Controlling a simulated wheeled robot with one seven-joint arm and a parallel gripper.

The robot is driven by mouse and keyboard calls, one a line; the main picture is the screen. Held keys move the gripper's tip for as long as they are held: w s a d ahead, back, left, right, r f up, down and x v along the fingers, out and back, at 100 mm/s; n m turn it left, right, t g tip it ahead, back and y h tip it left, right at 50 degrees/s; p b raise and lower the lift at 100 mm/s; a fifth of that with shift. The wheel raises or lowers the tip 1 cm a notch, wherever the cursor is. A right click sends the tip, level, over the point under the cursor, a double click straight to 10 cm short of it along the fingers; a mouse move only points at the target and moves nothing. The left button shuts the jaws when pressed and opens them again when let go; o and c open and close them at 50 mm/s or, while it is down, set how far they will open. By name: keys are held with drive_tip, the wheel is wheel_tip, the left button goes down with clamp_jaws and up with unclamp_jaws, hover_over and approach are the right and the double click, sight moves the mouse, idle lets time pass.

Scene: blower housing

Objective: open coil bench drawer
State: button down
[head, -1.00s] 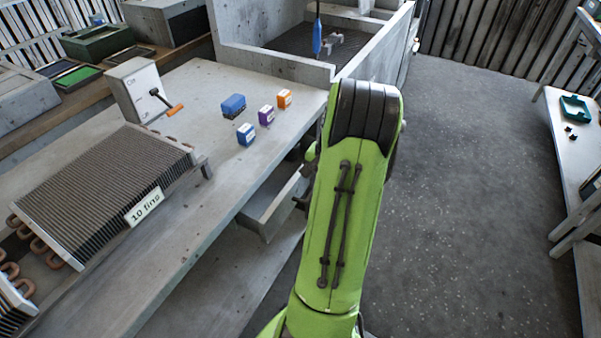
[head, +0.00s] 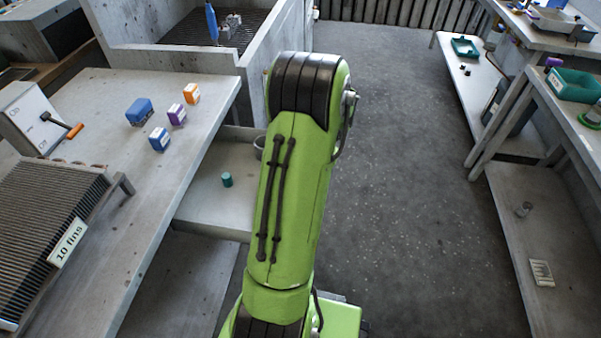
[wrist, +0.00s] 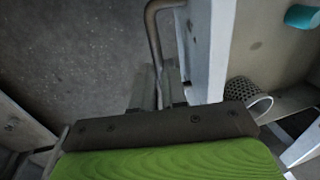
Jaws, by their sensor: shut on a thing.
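The coil bench (head: 200,95) stands at left in the head view. Its drawer (head: 205,205) is pulled out from under the top, and part of its inside shows. A teal cylinder (head: 227,180) and a grey mesh cup (head: 260,148) are in the drawer; my arm partly covers the cup. In the wrist view, the bent metal handle (wrist: 154,32) runs along the drawer front (wrist: 207,50). My gripper (wrist: 160,88) is shut on the handle. The teal cylinder (wrist: 302,16) and mesh cup (wrist: 248,95) also show there. My gripper is hidden behind my arm in the head view.
Open floor (head: 400,200) lies right of my arm. Tables with a teal tray (head: 575,85) stand at the right.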

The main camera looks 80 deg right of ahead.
drive_tip(key=c, duration=1.2)
unclamp_jaws()
drive_tip(key=shift+o, duration=0.2)
drive_tip(key=s+r+p, duration=0.3)
drive_tip(key=r+p, duration=0.2)
drive_tip(key=r, duration=1)
drive_tip(key=shift+d+r+p, duration=0.15)
drive_tip(key=shift+r+p, duration=0.1)
drive_tip(key=shift+p, duration=0.1)
